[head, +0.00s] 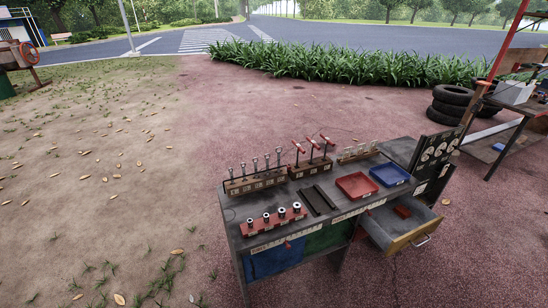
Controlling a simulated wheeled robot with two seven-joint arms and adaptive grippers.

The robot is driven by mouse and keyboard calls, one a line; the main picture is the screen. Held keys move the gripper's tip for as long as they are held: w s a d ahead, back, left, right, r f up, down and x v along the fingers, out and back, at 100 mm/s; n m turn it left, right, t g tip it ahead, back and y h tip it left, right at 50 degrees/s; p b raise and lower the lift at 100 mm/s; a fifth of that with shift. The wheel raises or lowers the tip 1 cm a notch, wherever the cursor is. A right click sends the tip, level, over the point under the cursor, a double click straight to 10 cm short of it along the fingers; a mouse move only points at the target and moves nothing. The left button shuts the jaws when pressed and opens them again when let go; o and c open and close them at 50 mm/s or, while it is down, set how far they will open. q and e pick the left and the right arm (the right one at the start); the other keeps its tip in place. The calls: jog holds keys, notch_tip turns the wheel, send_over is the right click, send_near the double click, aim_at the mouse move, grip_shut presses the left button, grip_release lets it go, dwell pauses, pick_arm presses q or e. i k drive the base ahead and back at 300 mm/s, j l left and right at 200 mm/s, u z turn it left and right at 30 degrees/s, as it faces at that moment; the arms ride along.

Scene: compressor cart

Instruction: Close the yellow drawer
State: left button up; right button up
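The yellow drawer (411,237) is pulled out from the right part of the dark workbench cart (325,212). Its front is yellow with a silver handle (421,240), and its walls are grey. A small red block-like item (402,211) lies inside, toward the back. Neither of my grippers shows in the head view, so their positions relative to the drawer cannot be told.
The cart has a blue front (275,260) and a green front (328,236). On top are a red tray (356,186), a blue tray (389,175) and tool racks (257,182). Tires (452,102) and another table (515,125) stand at right. The ground at left is open.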

aim_at(392, 233)
jog(key=z, duration=1.55)
